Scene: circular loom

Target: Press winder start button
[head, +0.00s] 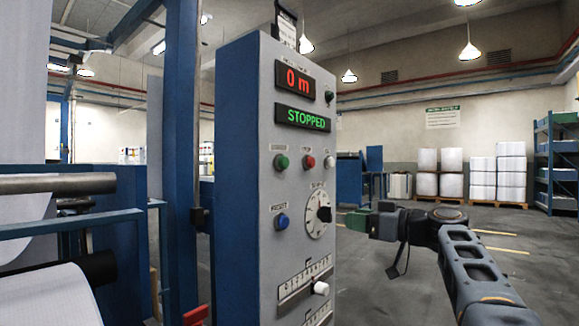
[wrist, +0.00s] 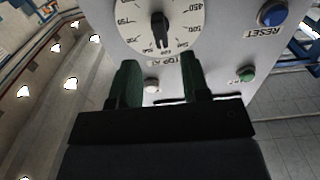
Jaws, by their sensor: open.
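The grey control panel (head: 254,120) carries a row of a green button (head: 281,161), a red button (head: 309,162) and a white button (head: 328,161). Their labels are too small to read in the head view. The wrist view is turned over: the green button (wrist: 246,74) is right of my fingers and the white button (wrist: 151,84) shows between them. The red button is not visible there, likely behind the right finger. My gripper (wrist: 160,82) is open and empty in front of the panel; in the head view my gripper (head: 352,221) is beside the dial, apart from the green button.
Below the buttons are a round dial (head: 319,212) with a black knob, a blue button (head: 282,221) labelled RESET in the wrist view, and a white-knobbed slider (head: 320,288). Displays read "0 m" (head: 297,84) and "STOPPED" (head: 303,117).

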